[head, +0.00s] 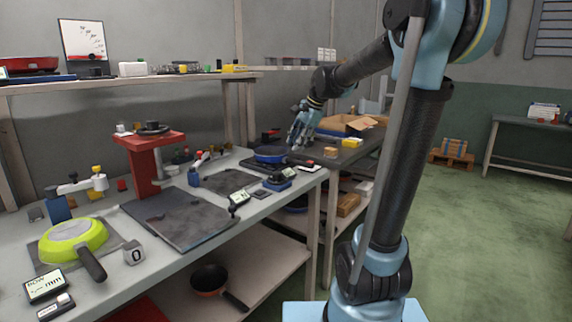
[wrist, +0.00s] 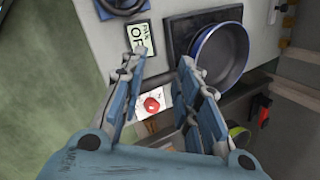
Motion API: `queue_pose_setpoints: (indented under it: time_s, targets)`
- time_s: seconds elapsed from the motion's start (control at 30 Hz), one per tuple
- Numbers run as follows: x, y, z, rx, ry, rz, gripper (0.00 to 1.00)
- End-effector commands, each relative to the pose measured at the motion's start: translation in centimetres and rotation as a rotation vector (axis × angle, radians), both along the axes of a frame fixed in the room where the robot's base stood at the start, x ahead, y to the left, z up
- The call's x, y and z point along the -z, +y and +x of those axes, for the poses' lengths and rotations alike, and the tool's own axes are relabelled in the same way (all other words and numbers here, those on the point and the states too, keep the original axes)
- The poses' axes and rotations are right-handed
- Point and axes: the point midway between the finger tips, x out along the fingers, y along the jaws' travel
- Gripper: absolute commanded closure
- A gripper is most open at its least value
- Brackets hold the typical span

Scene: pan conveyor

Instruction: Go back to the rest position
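My gripper (head: 300,128) is above the far end of the long workbench, close to the blue pan (head: 271,155). In the wrist view my gripper (wrist: 160,60) has its two fingers spread apart with nothing between them. The blue pan (wrist: 222,55) is beside the right finger in that view, apart from the gap between the fingers. It rests on a dark square plate (wrist: 178,38). In the head view its handle is partly hard to make out against the bench edge.
A lime-green pan (head: 72,243) with a black handle lies at the bench's near left. A red press-like stand (head: 148,160) and dark plate (head: 180,218) are mid-bench. A dark orange pan (head: 208,279) is on the lower shelf. Green floor (head: 470,240) at right is clear.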

Motion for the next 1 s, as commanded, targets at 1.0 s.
queue_pose_setpoints:
  time_s: [1.0]
  targets:
    - [18.3, -13.6, -28.8, -0.877, -0.138, -0.519, 0.70]
